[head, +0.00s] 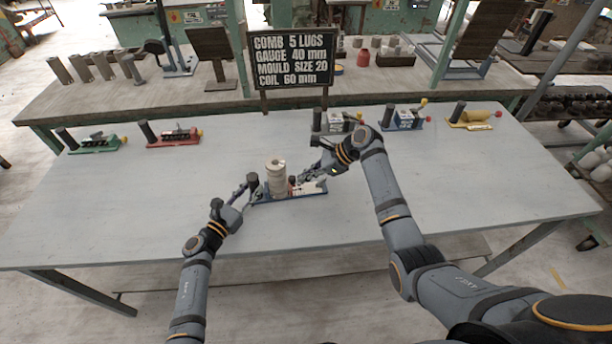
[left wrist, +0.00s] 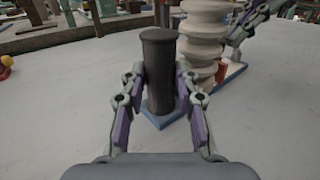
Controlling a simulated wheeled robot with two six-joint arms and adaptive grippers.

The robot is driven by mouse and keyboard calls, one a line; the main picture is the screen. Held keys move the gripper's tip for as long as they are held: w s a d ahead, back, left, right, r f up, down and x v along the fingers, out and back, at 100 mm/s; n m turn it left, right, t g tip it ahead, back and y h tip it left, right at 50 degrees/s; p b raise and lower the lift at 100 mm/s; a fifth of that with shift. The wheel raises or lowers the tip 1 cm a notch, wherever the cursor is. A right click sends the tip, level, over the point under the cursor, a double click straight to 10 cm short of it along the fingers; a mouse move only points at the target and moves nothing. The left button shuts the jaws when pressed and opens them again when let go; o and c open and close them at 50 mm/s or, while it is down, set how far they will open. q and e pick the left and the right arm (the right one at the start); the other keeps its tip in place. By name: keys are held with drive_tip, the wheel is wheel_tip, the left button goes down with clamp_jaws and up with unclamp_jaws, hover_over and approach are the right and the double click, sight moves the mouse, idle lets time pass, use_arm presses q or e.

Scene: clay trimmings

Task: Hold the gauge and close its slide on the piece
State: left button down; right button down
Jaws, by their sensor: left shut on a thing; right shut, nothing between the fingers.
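The gauge (head: 318,194) has a blue base and lies near the middle of the pale table. A dark round post (left wrist: 159,70) stands at its left end; it also shows in the head view (head: 253,182). My left gripper (left wrist: 160,88) is shut on this post, with one finger on each side. The cream ribbed piece (head: 276,178) stands upright on the gauge beside the post; it is partly cut off in the left wrist view (left wrist: 203,45). A small red part (left wrist: 222,72) sits right of the piece. My right gripper (head: 306,178) is shut and empty, low over the right part of the gauge, partly hiding the slide.
Green (head: 95,146), red (head: 173,137), yellow (head: 475,119) and other similar tools stand along the table's back. A black sign (head: 292,58) reads comb 5 lugs, gauge 40 mm, mould size 20, coil 60 mm. The table's front and left are clear.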

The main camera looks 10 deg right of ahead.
drive_tip(key=d, duration=0.1)
drive_tip(key=s+d, duration=0.1)
drive_tip(key=d, duration=0.1)
drive_tip(key=shift+d+f, duration=0.1)
drive_tip(key=shift+d, duration=0.15)
drive_tip(key=v, duration=1)
drive_tip(key=c, duration=2)
unclamp_jaws()
drive_tip(key=shift+s, duration=0.1)
drive_tip(key=o, duration=0.5)
drive_tip(key=shift+a+f+y, duration=0.25)
drive_tip(key=shift+f+y, duration=0.25)
drive_tip(key=shift+y, duration=0.05)
drive_tip(key=shift+a+f+y, duration=0.25)
drive_tip(key=shift+f+y, duration=0.25)
drive_tip(key=shift+y, duration=0.05)
drive_tip(key=shift+o, duration=1.4)
drive_tip(key=shift+f+t+y, duration=0.4)
drive_tip(key=shift+y, duration=0.2)
drive_tip(key=shift+o, duration=0.3)
drive_tip(key=shift+w+f+t+y, duration=0.25)
drive_tip(key=shift+f+t+y, duration=0.05)
drive_tip(key=shift+y, duration=0.2)
drive_tip(key=x, duration=1.2)
